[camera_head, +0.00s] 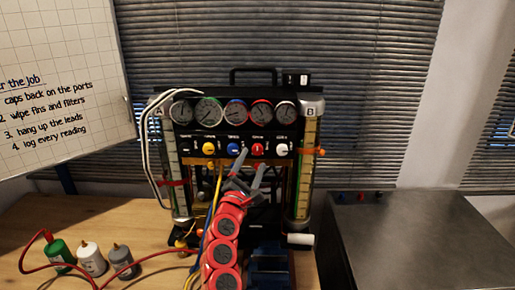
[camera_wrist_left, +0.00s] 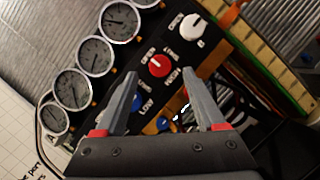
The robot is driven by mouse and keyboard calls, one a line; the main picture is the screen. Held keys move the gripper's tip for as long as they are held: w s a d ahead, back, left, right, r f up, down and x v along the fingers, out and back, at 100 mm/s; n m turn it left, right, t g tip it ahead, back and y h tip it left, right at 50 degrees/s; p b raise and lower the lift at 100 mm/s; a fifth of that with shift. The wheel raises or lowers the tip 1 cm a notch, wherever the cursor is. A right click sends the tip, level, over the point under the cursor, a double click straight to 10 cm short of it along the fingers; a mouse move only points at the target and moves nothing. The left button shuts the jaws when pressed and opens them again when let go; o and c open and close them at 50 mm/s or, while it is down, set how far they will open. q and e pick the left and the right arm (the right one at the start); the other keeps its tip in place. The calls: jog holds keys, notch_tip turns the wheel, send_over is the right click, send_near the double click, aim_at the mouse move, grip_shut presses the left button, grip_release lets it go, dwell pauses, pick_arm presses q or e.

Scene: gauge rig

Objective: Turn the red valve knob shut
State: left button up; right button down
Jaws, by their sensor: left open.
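The red valve knob (camera_head: 257,148) is in the knob row under the gauges on the black gauge rig (camera_head: 270,78). In the left wrist view the red knob (camera_wrist_left: 158,66) lies between and just beyond my fingertips, with "OPEN" and "HIGH" lettering around it. My left gripper (camera_head: 253,158) is open and empty, just in front of the panel and pointing at the knob; the wrist view shows its two fingers apart (camera_wrist_left: 160,77). I cannot tell whether either finger touches the knob. My right gripper is not in view.
A blue knob (camera_head: 233,148) and a white knob (camera_head: 281,149) flank the red one; a yellow knob (camera_head: 209,148) is further left. Gauges (camera_head: 236,112) sit above. Hoses hang at the left. Bottles (camera_head: 92,259) stand on the wooden table at left.

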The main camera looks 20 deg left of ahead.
aim_at(257, 151)
pick_arm(q)
jog(key=p+x, duration=0.1)
jog(key=x, duration=0.3)
jog(key=shift+w+r, duration=0.2)
jog(key=shift+w, duration=0.45)
grip_shut()
